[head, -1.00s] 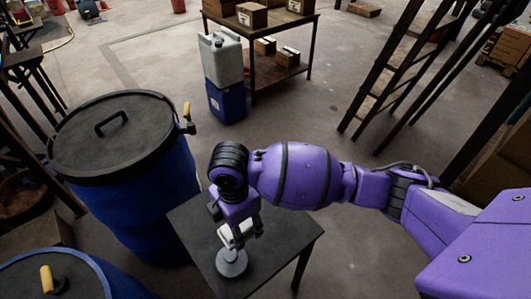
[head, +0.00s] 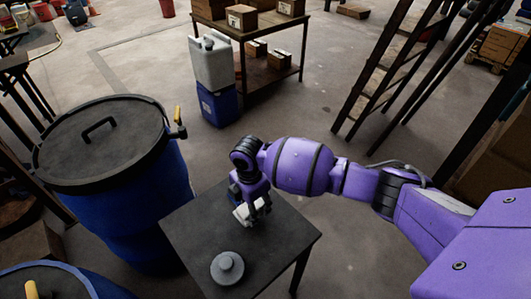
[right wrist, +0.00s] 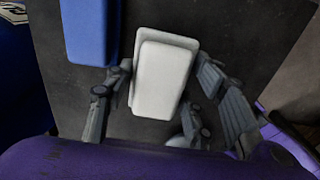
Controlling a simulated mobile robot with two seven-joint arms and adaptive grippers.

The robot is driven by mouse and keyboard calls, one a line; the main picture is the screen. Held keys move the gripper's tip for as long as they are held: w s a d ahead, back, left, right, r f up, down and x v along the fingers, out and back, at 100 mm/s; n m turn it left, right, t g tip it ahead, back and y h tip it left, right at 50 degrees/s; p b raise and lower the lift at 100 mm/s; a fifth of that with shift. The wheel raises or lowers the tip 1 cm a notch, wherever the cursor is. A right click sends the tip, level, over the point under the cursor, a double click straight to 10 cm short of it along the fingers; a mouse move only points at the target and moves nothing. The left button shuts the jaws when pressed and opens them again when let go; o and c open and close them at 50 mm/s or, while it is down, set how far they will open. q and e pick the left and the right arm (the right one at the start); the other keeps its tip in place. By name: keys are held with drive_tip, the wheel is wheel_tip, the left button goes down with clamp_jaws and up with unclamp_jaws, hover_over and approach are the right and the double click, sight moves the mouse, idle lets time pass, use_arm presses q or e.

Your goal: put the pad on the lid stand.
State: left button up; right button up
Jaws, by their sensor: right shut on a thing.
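The white pad (right wrist: 163,78), a pale block with a wider base, is between the fingers of my right gripper (right wrist: 160,98). In the head view the right gripper (head: 253,212) is over the dark table (head: 185,236) with the white pad (head: 242,214) partly hidden by the fingers. I cannot tell whether the pad touches the table top. A grey round disc with a knob (head: 227,268) lies on the table, nearer than the gripper and apart from it. No separate lid stand is clearly identifiable; this table may be it. The left gripper is not seen.
A blue vat with a black lid (head: 92,140) stands left of the table. Behind are stacked canisters (head: 213,75) and a ladder (head: 385,75).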

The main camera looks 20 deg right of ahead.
drive_tip(key=shift+w+f, duration=0.15)
drive_tip(key=shift+f, duration=1.25)
drive_tip(key=shift+f, duration=0.1)
drive_tip(key=shift+f, duration=0.15)
drive_tip(key=o, duration=0.9)
wheel_tip(320, 180, up, 12)
drive_tip(key=shift+r+p, duration=0.25)
drive_tip(key=shift+p, duration=0.15)
